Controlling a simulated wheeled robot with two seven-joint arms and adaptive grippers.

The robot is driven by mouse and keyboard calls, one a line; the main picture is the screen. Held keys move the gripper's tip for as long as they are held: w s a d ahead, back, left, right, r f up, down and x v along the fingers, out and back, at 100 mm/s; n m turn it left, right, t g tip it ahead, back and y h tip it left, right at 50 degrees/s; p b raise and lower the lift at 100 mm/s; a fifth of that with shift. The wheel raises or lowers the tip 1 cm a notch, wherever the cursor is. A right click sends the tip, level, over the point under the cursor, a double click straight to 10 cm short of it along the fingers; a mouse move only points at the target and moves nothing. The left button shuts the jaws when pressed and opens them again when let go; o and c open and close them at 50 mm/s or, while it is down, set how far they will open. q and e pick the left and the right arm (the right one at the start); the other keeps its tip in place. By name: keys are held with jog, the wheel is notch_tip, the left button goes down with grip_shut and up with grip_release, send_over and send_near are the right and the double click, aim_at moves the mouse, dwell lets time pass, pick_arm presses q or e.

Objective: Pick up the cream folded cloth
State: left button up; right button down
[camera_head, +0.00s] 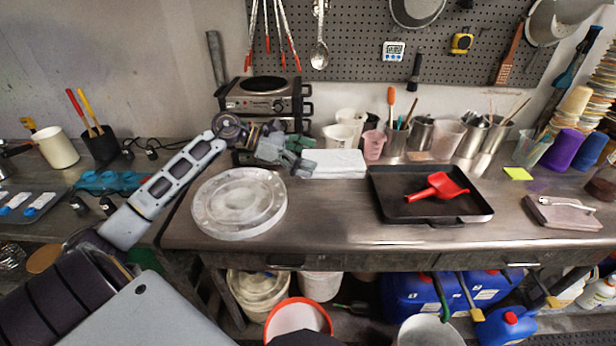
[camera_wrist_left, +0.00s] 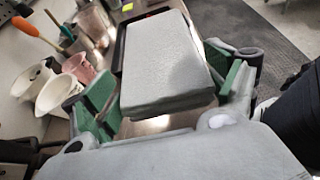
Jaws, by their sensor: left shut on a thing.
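The cream folded cloth (camera_head: 338,163) is a flat, pale, layered rectangle at the back of the metal bench, left of the black tray. My left gripper (camera_head: 302,160) reaches it from the left and is shut on the cloth's left end. In the left wrist view the cloth (camera_wrist_left: 165,58) extends away from between the green-padded fingers. Whether the cloth touches the bench or is slightly raised cannot be told. My right gripper is not in view.
A black tray (camera_head: 388,212) with a red scoop (camera_head: 437,187) lies right of the cloth. Cups and tool jars (camera_head: 397,140) stand behind it. A hot plate (camera_head: 264,94) is behind my left gripper. A round pale lid (camera_head: 205,222) lies front left.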

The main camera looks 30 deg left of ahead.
pick_arm(q)
notch_tip(320, 180, up, 9)
jog(key=shift+r, duration=0.9)
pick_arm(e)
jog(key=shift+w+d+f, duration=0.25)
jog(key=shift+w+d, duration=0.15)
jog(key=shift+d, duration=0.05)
